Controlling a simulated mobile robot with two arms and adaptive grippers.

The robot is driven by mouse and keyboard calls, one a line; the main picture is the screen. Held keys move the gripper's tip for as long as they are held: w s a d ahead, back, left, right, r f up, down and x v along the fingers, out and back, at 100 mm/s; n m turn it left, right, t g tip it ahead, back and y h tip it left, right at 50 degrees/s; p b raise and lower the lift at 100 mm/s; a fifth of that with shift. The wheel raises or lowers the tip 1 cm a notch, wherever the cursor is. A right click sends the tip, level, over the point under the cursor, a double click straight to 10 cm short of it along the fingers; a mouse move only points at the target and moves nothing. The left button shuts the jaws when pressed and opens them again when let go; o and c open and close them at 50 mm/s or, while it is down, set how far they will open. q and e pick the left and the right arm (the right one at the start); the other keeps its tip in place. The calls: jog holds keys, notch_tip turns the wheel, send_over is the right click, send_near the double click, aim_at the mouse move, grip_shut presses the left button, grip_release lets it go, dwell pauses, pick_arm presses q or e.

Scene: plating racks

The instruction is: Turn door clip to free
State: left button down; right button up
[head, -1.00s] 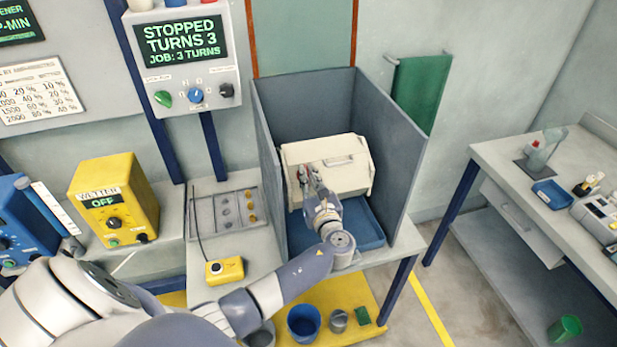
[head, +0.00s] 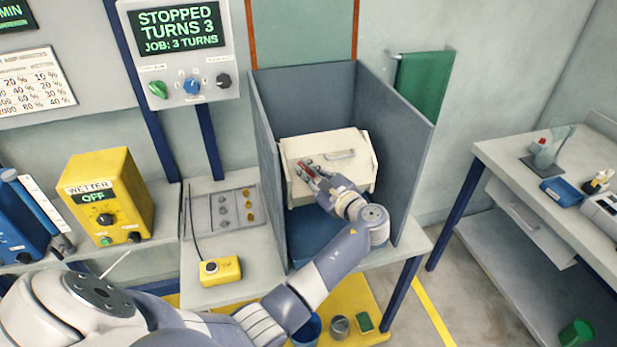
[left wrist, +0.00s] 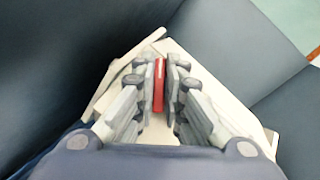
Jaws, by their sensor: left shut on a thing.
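The red door clip (left wrist: 159,88) is between the two fingers of my left gripper (left wrist: 160,85) in the left wrist view. The fingers are closed on its sides. In the head view my left gripper (head: 307,170) is over the left part of the cream box (head: 353,172), with a little red showing at the fingertips. The box has a grey handle (head: 341,154) on its sloping top and stands inside a grey three-walled booth. The fingers hide much of the clip, so I cannot tell its exact turn. My right gripper is not in view.
The grey booth walls (head: 398,140) stand close on both sides of the box. A blue tray (head: 312,232) lies in front of it. A yellow button box (head: 220,270) with a cable sits on the bench to the left. A control panel (head: 184,70) reads stopped.

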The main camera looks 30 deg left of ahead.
pick_arm(q)
jog(key=n+g+b, duration=0.1)
jog(key=n+g, duration=0.1)
jog(key=n, duration=0.1)
jog(key=shift+n, duration=0.3)
jog(key=shift+n+g+h+b, duration=0.25)
jog(key=shift+n+g+h, duration=0.5)
jog(key=shift+n, duration=1.15)
jog(key=shift+n+g+h+b, duration=0.2)
jog(key=shift+n+g+h, duration=0.55)
jog(key=shift+n, duration=1.15)
jog(key=c, duration=1.7)
grip_release()
jog(key=shift+s, duration=0.1)
